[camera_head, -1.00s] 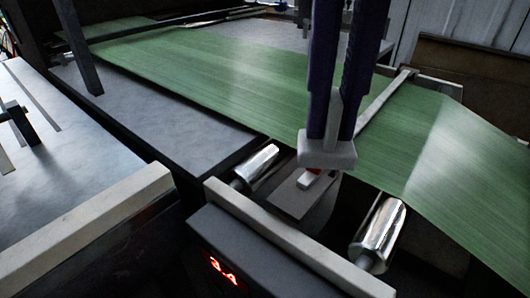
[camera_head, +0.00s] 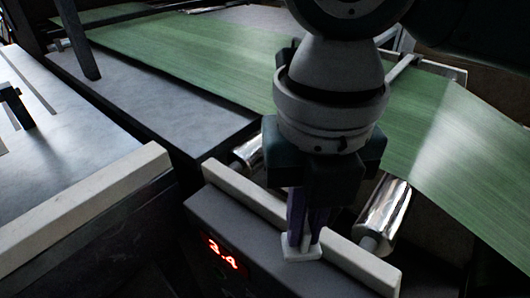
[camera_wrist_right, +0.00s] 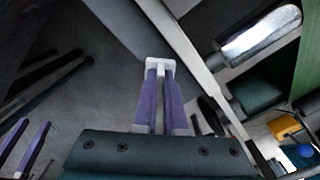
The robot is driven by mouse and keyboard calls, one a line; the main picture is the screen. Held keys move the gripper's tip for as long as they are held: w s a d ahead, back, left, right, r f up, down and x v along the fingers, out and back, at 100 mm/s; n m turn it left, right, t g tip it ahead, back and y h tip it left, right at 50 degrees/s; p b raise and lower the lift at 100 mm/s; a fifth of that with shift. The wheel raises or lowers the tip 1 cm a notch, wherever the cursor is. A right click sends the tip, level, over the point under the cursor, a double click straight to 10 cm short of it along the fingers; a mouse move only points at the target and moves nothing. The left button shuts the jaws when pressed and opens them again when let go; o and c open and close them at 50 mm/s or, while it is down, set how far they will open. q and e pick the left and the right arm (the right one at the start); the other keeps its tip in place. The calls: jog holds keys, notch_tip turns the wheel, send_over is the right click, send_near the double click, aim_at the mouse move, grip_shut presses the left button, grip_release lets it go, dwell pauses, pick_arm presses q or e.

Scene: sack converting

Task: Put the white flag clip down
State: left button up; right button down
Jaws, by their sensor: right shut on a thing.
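The white flag clip (camera_head: 301,254) is a small pale block between the tips of the purple fingers of my right gripper (camera_head: 303,232). The gripper is shut on it and points down. In the head view, the clip shows over the top of the dark box with the red display; I cannot tell whether it touches. In the right wrist view, the clip (camera_wrist_right: 160,64) spans the ends of both fingers over a grey surface. Two purple fingers, seemingly my left gripper (camera_wrist_right: 36,123), stand apart at the lower left of that view; it is not in the head view.
The dark box (camera_head: 215,215) has a red lit display and a pale rail (camera_head: 240,192) along its far edge. Shiny rollers (camera_head: 383,212) lie behind it, under a green web (camera_head: 190,50). A grey table (camera_head: 70,165) with a pale front rail stands left.

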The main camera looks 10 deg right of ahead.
jog(key=shift+f, duration=1.8)
jog(key=shift+f, duration=0.15)
jog(key=c, duration=1)
grip_release()
